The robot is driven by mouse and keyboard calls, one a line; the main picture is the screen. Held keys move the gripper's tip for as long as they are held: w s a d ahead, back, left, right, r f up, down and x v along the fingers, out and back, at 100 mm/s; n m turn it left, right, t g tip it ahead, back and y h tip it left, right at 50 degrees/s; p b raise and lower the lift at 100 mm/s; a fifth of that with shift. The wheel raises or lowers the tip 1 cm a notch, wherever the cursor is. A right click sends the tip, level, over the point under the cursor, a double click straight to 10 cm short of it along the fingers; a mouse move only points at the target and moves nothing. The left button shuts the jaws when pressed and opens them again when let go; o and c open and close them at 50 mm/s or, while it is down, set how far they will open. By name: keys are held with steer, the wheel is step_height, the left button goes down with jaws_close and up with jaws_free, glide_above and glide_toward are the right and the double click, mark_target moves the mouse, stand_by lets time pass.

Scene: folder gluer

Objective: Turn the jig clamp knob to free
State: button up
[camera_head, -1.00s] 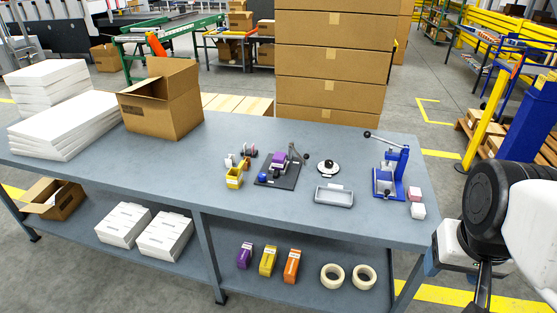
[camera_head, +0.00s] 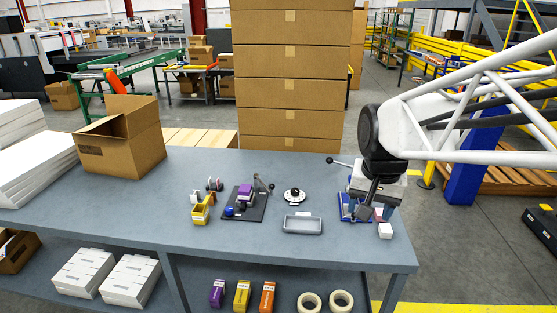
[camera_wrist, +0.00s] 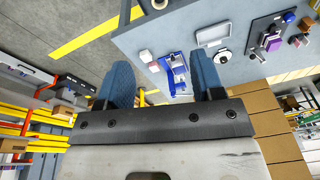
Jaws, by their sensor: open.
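The jig is a dark plate (camera_head: 258,208) on the bench, carrying a purple block (camera_head: 245,192) and a lever with a dark ball end. A blue ball-shaped knob (camera_head: 229,211) sits at its front left corner. I cannot tell which way the knob is turned. The jig also shows at the upper right of the wrist view (camera_wrist: 257,30). My gripper (camera_wrist: 163,80) is open and empty, with its two blue fingers apart. In the head view it hangs over the bench's right end, above the blue press, well right of the jig and not touching the knob.
The blue press (camera_head: 346,206) is partly hidden behind my gripper. A grey tray (camera_head: 302,225) and a round black-and-white piece (camera_head: 294,196) lie between press and jig. A yellow dispenser (camera_head: 201,213) stands left of the jig. An open carton (camera_head: 130,150) stands farther left.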

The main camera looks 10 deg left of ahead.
steer(key=w+a+f+m, duration=0.2)
steer(key=w+a, duration=0.7)
steer(key=w, duration=0.5)
steer(key=m+g, duration=0.2)
steer(key=m, duration=0.3)
glide_above(229, 209)
step_height(229, 209, down, 23)
steer(key=shift+w+a+f, duration=0.1)
steer(key=shift+f, duration=3.8)
steer(key=c, duration=0.9)
